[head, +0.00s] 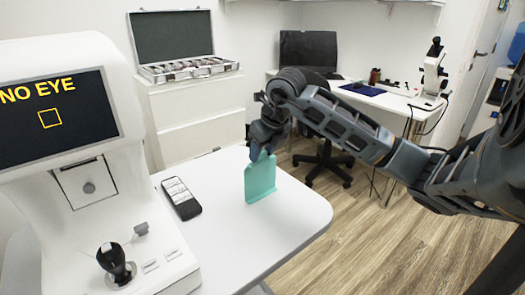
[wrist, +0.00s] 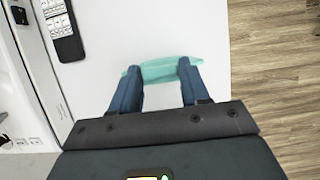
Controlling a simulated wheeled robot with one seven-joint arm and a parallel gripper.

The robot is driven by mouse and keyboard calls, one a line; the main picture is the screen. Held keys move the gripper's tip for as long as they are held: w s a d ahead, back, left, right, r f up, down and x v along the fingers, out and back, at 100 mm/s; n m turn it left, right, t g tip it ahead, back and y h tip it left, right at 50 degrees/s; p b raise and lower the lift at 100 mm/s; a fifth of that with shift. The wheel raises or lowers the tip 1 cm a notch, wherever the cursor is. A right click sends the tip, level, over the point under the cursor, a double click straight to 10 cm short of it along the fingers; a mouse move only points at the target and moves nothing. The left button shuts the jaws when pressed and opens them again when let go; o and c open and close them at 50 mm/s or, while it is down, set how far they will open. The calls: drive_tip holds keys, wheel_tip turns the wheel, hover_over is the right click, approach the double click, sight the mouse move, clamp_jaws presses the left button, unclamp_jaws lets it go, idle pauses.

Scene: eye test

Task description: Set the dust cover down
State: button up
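The teal dust cover (head: 260,182) is a thin, upright panel at the right part of the white table. My gripper (head: 262,150) is above it, fingers pointing down at its narrower top part. In the wrist view the two blue fingers of my gripper (wrist: 157,72) are set wide apart. The top of the dust cover (wrist: 158,71) fills the gap between them and shows a little past both tips. The fingers appear closed on its sides. Its lower edge is at or just above the tabletop; I cannot tell whether it touches.
The white table (head: 225,240) is bare around the cover, with its rounded edge close on the right. A black remote-like device (head: 181,198) lies to the left. The eye-test machine (head: 75,140), its screen reading "NO EYE", stands further left with a joystick (head: 114,262).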

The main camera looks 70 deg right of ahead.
drive_tip(key=o, duration=0.4)
drive_tip(key=shift+c, duration=0.2)
drive_tip(key=shift+r, duration=0.15)
drive_tip(key=shift+s+r, duration=0.1)
drive_tip(key=shift+r, duration=0.1)
drive_tip(key=v, duration=1.1)
drive_tip(key=shift+r, duration=0.3)
drive_tip(key=shift+a, duration=0.2)
